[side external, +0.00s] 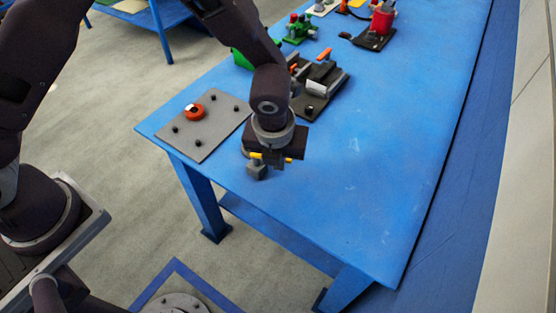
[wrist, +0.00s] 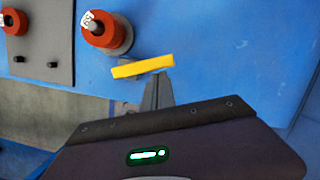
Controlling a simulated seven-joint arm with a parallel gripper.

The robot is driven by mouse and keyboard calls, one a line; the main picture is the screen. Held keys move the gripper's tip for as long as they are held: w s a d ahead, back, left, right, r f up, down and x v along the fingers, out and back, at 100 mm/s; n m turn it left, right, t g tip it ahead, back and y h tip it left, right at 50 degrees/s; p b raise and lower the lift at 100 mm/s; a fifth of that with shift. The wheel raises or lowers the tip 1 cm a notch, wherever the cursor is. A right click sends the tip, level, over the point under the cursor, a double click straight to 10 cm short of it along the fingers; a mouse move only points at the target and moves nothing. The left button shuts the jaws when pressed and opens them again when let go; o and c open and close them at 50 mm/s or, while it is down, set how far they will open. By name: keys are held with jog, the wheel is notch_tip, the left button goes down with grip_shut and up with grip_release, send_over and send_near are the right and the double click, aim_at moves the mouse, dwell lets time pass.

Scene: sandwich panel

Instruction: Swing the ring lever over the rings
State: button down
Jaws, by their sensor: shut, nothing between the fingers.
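A red ring (wrist: 103,30) sits around a peg on a grey round base in the wrist view; my gripper hides it in the side view. A second red ring (side external: 194,111) lies on the grey plate, and it also shows at the wrist view's left edge (wrist: 15,22). A yellow bar (wrist: 142,66), possibly the ring lever, lies just below the nearer ring, across the tips of my gripper (wrist: 158,80). In the side view my gripper (side external: 257,172) points down near the table's front edge, beside the plate. It is shut and empty. I cannot tell whether it touches the bar.
The grey plate (side external: 205,140) with several dark pegs lies at the table's left corner. A dark fixture with an orange handle (side external: 325,54) stands behind my gripper. Green and red devices stand farther back. The blue table (side external: 380,150) is clear to the right.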

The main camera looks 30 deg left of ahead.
jog(key=shift+w+n, duration=0.25)
jog(key=shift+n, duration=0.25)
jog(key=shift+w+a+n+y, duration=0.1)
jog(key=shift+w+n+y, duration=0.1)
jog(key=shift+w+n, duration=0.4)
jog(key=shift+w+n+y, duration=0.2)
jog(key=shift+w+n, duration=0.05)
jog(key=shift+n, duration=0.55)
jog(key=w+n, duration=0.1)
jog(key=w+a+n+g, duration=0.1)
jog(key=n, duration=0.3)
jog(key=shift+w+a+g+y, duration=0.25)
jog(key=shift+w+g+y, duration=0.05)
jog(key=shift+w+y, duration=0.1)
jog(key=n, duration=0.1)
jog(key=w+a+n, duration=0.1)
jog(key=n, duration=0.1)
jog(key=a+n+g, duration=0.1)
jog(key=n, duration=0.1)
jog(key=shift+w, duration=0.25)
jog(key=shift+w+a+n+g, duration=0.1)
jog(key=shift+a+n+g, duration=0.1)
jog(key=shift+a+n, duration=0.4)
jog(key=shift+w+a+n+g, duration=0.1)
jog(key=shift+a+n+g, duration=0.15)
jog(key=shift+n, duration=0.7)
jog(key=shift+w+a+n+g, duration=0.15)
jog(key=shift+a+n, duration=0.3)
jog(key=shift+n, duration=0.3)
jog(key=shift+a, duration=0.1)
